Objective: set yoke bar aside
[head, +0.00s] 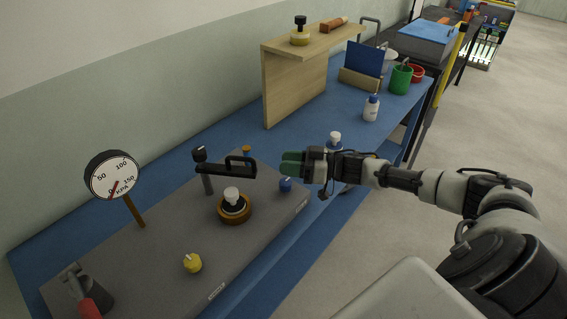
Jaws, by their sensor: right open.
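The yoke bar (220,170) is a black bar with a loop handle on its right part. It spans from a dark post with a black knob (199,154) at its left towards a small brass post (247,151) at the right. It lies above and behind a round brass fitting with a white top (233,202). My right gripper (290,165) has green fingertips and is open. It is just right of the bar's right end, apparently apart from it and empty. My left gripper is out of view.
The grey panel (150,250) also carries a pressure gauge (112,175), a yellow knob (192,263), a blue knob (285,184) and a red-handled part (88,308). A wooden shelf (295,85), white bottle (371,107) and green cup (400,78) stand farther back on the blue bench (335,112).

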